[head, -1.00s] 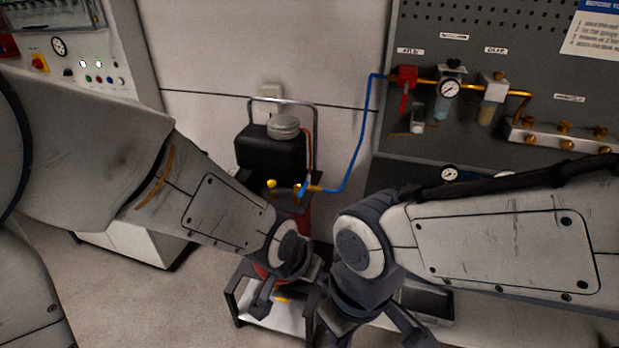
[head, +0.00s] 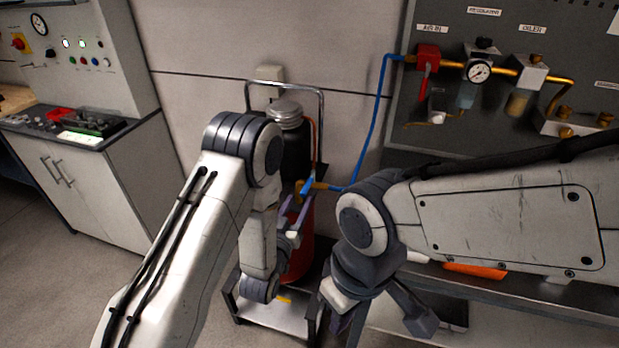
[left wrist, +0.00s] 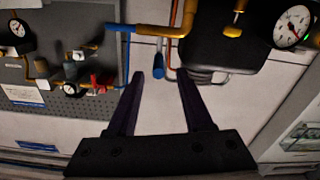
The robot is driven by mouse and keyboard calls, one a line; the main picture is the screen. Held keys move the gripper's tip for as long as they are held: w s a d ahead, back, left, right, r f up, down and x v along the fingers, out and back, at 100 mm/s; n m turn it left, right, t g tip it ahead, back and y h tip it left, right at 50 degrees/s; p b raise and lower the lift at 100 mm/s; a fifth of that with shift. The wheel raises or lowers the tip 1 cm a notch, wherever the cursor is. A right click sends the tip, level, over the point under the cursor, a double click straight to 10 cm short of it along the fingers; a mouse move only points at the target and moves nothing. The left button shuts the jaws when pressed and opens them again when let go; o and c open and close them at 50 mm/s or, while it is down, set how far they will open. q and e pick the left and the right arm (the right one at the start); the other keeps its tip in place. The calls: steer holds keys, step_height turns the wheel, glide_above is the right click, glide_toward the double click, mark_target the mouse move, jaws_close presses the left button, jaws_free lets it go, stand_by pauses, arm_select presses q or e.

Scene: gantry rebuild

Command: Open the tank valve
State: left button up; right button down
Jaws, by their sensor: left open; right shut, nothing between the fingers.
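The tank is a red cylinder (head: 300,246) on a small cart, partly hidden behind my left arm. The blue valve lever (head: 307,187) sits on brass fittings above it, where the blue hose joins. In the left wrist view the blue lever (left wrist: 160,58) hangs from the brass pipe (left wrist: 155,30), between the lines of my fingers and beyond their tips. My left gripper (head: 295,212) is open and empty, just below the lever; it also shows in the left wrist view (left wrist: 160,85). I see no contact. My right gripper (head: 338,322) is shut and empty, low beside the cart.
The blue hose (head: 377,120) runs up to the pegboard (head: 440,140) with its regulator and gauge. A bench (head: 500,288) is at the right, a control cabinet (head: 95,180) at the left.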

mark_target(310, 180)
arm_select(q)
steer(key=p+x, duration=0.2)
steer(key=x, duration=0.6)
steer(key=shift+w+d+r+p, duration=0.1)
steer(key=shift+w+r+p, duration=0.05)
steer(key=shift+p, duration=0.25)
steer(key=shift+x, duration=0.8)
jaws_close()
